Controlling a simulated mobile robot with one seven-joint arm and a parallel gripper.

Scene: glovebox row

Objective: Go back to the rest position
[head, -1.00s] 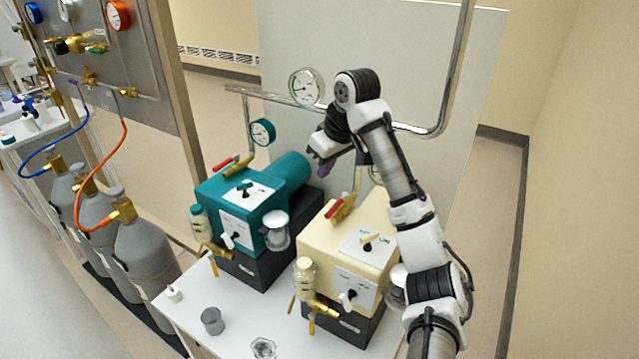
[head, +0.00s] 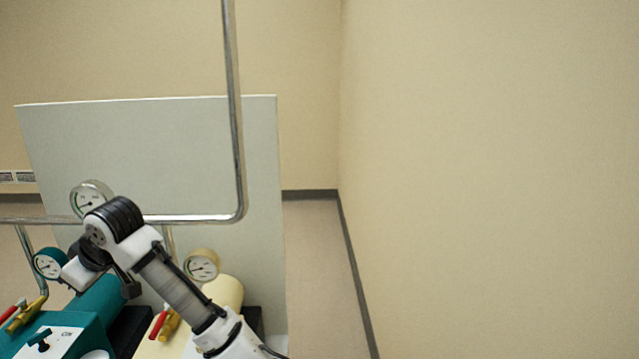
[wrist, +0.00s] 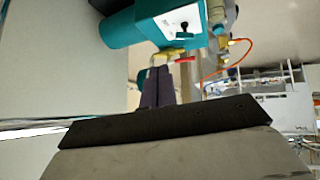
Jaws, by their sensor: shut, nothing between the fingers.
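My gripper (wrist: 158,88) shows in the wrist view as two dark purple fingers pressed together, with nothing between them. In the head view my arm rises from the bottom edge and bends down to the left at a black ringed joint. There the fingers are hard to make out. The gripper end hangs above the teal pump (head: 95,305) and in front of the back panel (head: 150,150). In the wrist view the teal pump (wrist: 125,28) and its red-handled valve (wrist: 182,60) appear beyond the fingertips.
A cream pump (head: 225,292) stands right of the teal one, partly behind my arm. A metal pipe (head: 234,110) runs up and across close behind the arm. Gauges (head: 90,198) stand near it. The floor (head: 318,270) to the right is clear up to the beige wall (head: 480,180).

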